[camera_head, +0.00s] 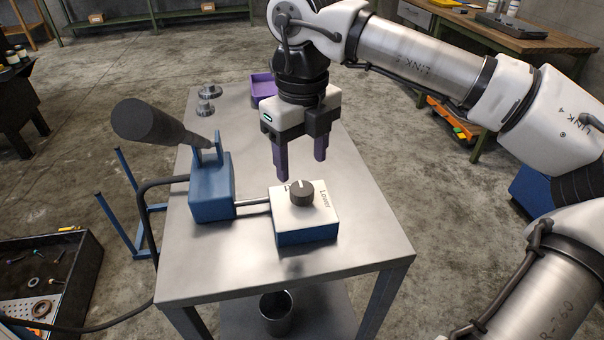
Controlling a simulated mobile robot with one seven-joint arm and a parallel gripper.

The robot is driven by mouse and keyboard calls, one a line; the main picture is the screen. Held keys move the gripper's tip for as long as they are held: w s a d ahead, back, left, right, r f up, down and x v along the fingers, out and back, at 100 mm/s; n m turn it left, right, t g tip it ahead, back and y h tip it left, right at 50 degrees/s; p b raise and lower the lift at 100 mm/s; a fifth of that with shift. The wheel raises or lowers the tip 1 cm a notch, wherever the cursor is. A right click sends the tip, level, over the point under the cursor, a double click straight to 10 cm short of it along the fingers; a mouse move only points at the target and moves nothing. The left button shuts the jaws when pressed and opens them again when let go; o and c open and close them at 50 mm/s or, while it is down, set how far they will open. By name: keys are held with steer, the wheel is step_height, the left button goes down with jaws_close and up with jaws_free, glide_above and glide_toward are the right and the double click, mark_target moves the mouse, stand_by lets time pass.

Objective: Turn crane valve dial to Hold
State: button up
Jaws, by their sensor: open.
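The crane valve is a blue box with a white top (292,222) on the metal table. Its dark round dial (301,192) sits on the white top, with a light pointer mark on it. The word "Lower" shows to the right of the dial; another label at the dial's upper left is mostly hidden, and I cannot read "Hold". My gripper (299,170) points down just above and behind the dial. Its two purple fingers are apart, with nothing between them, and do not appear to touch the dial.
A blue pump block (211,188) with a dark-gripped lever (150,122) stands left of the valve, joined by a metal pipe. A purple tray (262,88) and small metal parts (206,101) lie at the back. The table's front (340,262) is clear.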

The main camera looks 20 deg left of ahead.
mark_target(302, 188)
step_height(302, 188, up, 8)
stand_by(0.7)
